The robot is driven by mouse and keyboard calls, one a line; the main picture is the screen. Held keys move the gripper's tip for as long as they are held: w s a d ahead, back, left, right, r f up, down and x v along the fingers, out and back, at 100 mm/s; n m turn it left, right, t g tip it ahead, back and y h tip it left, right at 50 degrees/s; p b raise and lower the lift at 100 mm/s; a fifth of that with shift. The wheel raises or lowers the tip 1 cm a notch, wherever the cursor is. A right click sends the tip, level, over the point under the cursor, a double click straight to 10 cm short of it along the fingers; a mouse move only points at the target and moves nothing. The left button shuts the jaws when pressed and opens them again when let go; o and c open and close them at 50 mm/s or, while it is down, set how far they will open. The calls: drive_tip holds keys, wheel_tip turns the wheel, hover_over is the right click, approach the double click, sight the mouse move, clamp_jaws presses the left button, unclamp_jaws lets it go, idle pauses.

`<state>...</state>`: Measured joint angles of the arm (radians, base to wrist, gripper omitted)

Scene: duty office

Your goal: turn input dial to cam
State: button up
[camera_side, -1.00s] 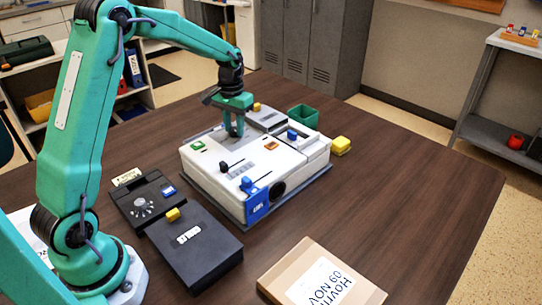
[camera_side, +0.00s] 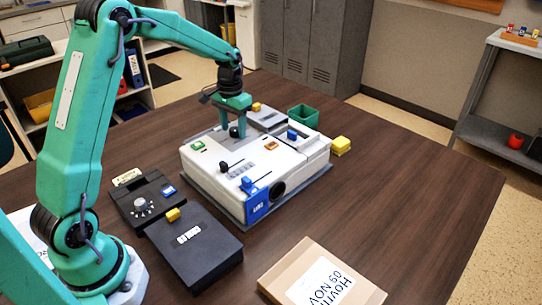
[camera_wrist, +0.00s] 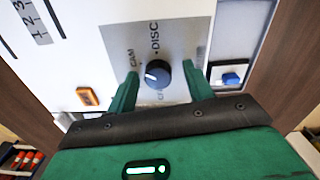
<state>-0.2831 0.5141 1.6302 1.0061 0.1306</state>
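The input dial (camera_wrist: 158,74) is a round dark knob with a pale pointer mark, on a grey panel of the white machine (camera_side: 225,165). In the wrist view, "CAM" is printed to its upper left and "DISC" above it. The lower label is partly hidden. The pointer mark sits on the knob's left side; I cannot tell exactly which label it points at. My gripper (camera_wrist: 162,82) is open, with one green finger on each side of the dial and a gap between each finger and the knob. In the side view, my gripper (camera_side: 233,131) is low over the machine's far part.
An orange switch (camera_wrist: 88,96) and a blue button (camera_wrist: 231,78) flank the panel. Black boxes (camera_side: 195,248) and a cardboard parcel (camera_side: 320,275) lie nearer. The table's right side is clear.

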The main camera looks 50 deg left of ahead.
sight(233, 129)
drive_tip(key=shift+r, duration=3.9)
